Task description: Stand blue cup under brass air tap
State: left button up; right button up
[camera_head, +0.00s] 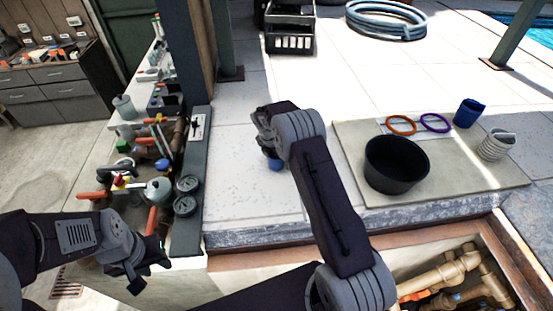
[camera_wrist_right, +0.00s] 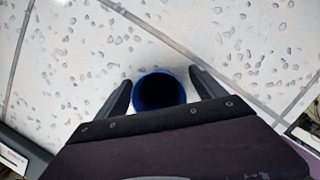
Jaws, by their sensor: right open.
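A blue cup (camera_wrist_right: 160,92) stands on the pale speckled paving, seen from above with its dark opening facing up. In the head view only a bit of the blue cup (camera_head: 275,165) shows below my right gripper (camera_head: 270,140). In the right wrist view, my right gripper (camera_wrist_right: 158,85) is open, with one finger on each side of the cup and small gaps beside it. My left gripper (camera_head: 148,266) is low at the left, away from the cup; its fingers are not clear. I cannot pick out a brass air tap among the fittings.
A bench (camera_head: 100,180) with tools and fittings stands left. A slab (camera_head: 350,150) at right holds a black bucket (camera_head: 396,165), rings, another dark blue container (camera_head: 468,113) and a pale coil (camera_head: 496,145). A pit with tan pipes (camera_head: 450,277) lies front right.

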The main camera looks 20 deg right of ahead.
jog(key=shift+w, duration=0.1)
jog(key=c, duration=1.5)
jog(key=shift+r, duration=0.35)
jog(key=shift+c, duration=0.2)
notch_tip(320, 180, up, 3)
jog(key=shift+w+f+b, duration=0.1)
jog(key=shift+b, duration=0.7)
jog(key=s+d+r+b, duration=0.3)
jog(key=s+d+r, duration=0.3)
jog(key=s, duration=0.3)
jog(key=shift+s+d+r, duration=0.35)
jog(key=shift+s+r, duration=0.05)
jog(key=shift+r, duration=0.35)
